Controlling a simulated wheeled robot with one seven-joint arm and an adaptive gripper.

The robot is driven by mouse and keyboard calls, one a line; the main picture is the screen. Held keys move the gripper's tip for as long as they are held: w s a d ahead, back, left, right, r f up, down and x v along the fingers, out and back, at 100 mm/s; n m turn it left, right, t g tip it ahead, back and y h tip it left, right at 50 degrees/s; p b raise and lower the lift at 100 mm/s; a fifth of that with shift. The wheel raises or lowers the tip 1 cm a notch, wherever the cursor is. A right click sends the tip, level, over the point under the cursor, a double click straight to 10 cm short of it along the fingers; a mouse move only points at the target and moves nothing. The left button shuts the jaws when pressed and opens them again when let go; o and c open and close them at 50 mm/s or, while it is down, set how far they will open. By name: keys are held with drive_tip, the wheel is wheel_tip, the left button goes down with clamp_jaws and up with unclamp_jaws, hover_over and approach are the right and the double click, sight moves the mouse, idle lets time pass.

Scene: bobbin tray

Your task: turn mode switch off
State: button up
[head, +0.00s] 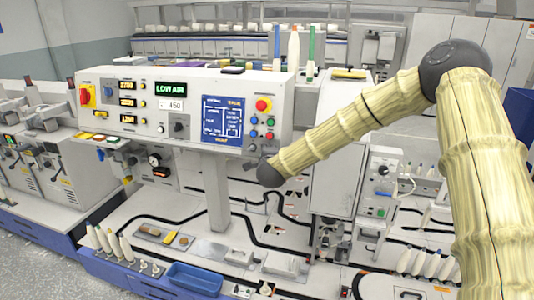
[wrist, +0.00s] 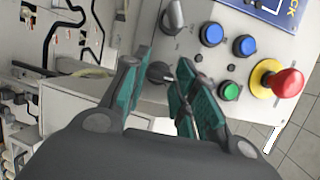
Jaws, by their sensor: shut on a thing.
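The control panel (head: 130,118) is a light grey box with displays, buttons and knobs. A dark rotary switch (wrist: 158,72) on the panel's lower part appears to be the mode switch; I cannot read its label or make out its position. My gripper (wrist: 162,63) has teal-padded fingers, one on either side of this switch, shut on it. The fingers hide part of the switch. In the head view, the end of my arm covers most of the gripper below the panel's right end.
Close to the fingers are a green button (wrist: 230,90), blue buttons (wrist: 212,34) and a red emergency stop (wrist: 288,83) on a yellow ring. Another grey knob (wrist: 172,17) is above in the wrist view. A blue bin (head: 195,278) and bobbins (head: 113,245) stand below the panel.

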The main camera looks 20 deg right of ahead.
idle(0.5)
drive_tip(key=o, duration=1)
drive_tip(key=shift+s, duration=0.1)
drive_tip(key=v, duration=1.1)
drive_tip(key=shift+s, duration=0.35)
drive_tip(key=shift+a, duration=0.15)
